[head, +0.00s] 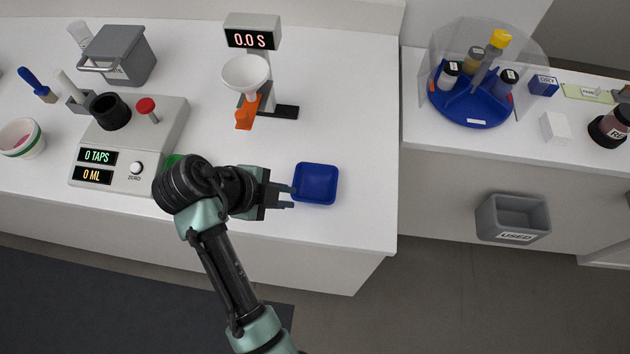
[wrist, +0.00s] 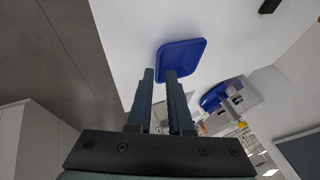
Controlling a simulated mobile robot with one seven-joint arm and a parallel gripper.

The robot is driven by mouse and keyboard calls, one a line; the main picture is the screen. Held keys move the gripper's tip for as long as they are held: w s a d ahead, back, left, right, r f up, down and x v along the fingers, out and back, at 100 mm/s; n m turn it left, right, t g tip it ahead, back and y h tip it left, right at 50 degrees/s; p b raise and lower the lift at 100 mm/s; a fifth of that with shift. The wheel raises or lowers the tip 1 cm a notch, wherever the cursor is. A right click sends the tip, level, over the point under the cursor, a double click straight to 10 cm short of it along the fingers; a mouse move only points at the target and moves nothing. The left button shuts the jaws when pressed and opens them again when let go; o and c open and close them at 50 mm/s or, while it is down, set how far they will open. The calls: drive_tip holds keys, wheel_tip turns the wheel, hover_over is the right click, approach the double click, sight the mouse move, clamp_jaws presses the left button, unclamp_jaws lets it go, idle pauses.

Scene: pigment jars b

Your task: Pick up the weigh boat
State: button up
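The weigh boat is the shallow blue square dish (head: 315,185), lying flat on the white counter near its front right corner. My gripper (head: 288,195) is at the left edge of the dish, its fingers pointing right. In the wrist view the dish (wrist: 183,55) lies just beyond my fingertips (wrist: 160,74). The right finger overlaps its near edge in the picture, and one corner shows between the tips. The fingers are apart with a gap between them. I cannot tell whether they touch the dish.
A scale with a black cup (head: 110,110) stands left of my arm. A funnel stand (head: 247,75) with a timer is behind. A green thing (head: 172,160) is mostly hidden by my arm. A blue carousel (head: 470,108) and a grey USED bin (head: 512,218) are right, past a gap.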

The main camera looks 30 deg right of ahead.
sight(304, 199)
drive_tip(key=shift+p+x, duration=0.75)
drive_tip(key=shift+x, duration=2.35)
clamp_jaws()
drive_tip(key=shift+a, duration=0.1)
